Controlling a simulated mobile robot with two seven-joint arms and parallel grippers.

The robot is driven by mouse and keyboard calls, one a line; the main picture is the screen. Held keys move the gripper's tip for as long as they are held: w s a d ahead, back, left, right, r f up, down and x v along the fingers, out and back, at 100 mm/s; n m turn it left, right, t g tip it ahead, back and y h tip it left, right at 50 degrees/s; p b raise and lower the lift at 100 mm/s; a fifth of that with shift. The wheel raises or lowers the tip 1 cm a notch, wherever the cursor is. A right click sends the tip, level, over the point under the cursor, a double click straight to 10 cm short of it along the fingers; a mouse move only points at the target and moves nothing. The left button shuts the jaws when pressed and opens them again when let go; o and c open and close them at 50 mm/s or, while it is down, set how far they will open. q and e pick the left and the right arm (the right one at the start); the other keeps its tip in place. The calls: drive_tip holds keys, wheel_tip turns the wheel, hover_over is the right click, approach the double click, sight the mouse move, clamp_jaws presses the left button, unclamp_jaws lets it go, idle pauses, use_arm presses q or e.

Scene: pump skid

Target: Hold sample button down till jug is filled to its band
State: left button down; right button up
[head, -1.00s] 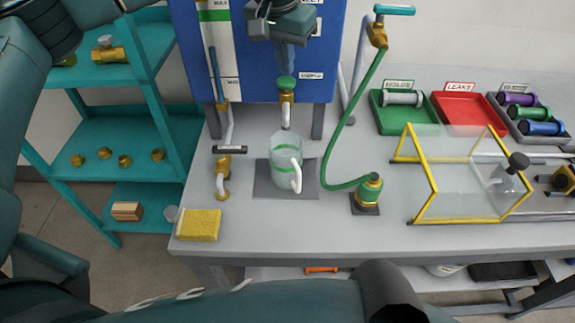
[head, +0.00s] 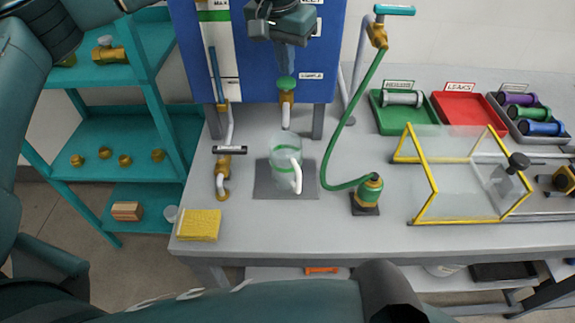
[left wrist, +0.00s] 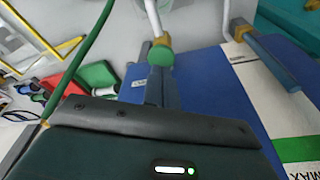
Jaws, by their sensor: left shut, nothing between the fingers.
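The green sample button (head: 287,83) sits on top of a brass tap on the blue panel, left of the SAMPLE label (head: 311,76). My left gripper (head: 288,70) is shut and empty, pointing down right above the button. In the left wrist view its fingertips (left wrist: 159,74) overlap the green button (left wrist: 160,55); I cannot tell whether they press it. The clear jug (head: 285,165) stands upright below the spout, with a green band and a white handle. Its water level is hard to make out. My right gripper is out of view.
The jug stands on a dark grey mat (head: 262,188). A yellow sponge (head: 199,225) lies at the table's front left corner. A green hose (head: 347,120) runs down to a brass fitting (head: 370,190) on the right. A yellow-framed clear guard (head: 425,210) stands farther right.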

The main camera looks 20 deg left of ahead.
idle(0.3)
use_arm(q)
drive_tip(key=shift+f, duration=0.1)
drive_tip(key=shift+f, duration=0.1)
drive_tip(key=shift+f+b, duration=0.75)
drive_tip(key=shift+f, duration=0.25)
drive_tip(key=shift+r, duration=0.1)
idle(1.2)
drive_tip(key=shift+r+p, duration=0.95)
drive_tip(key=shift+r, duration=0.2)
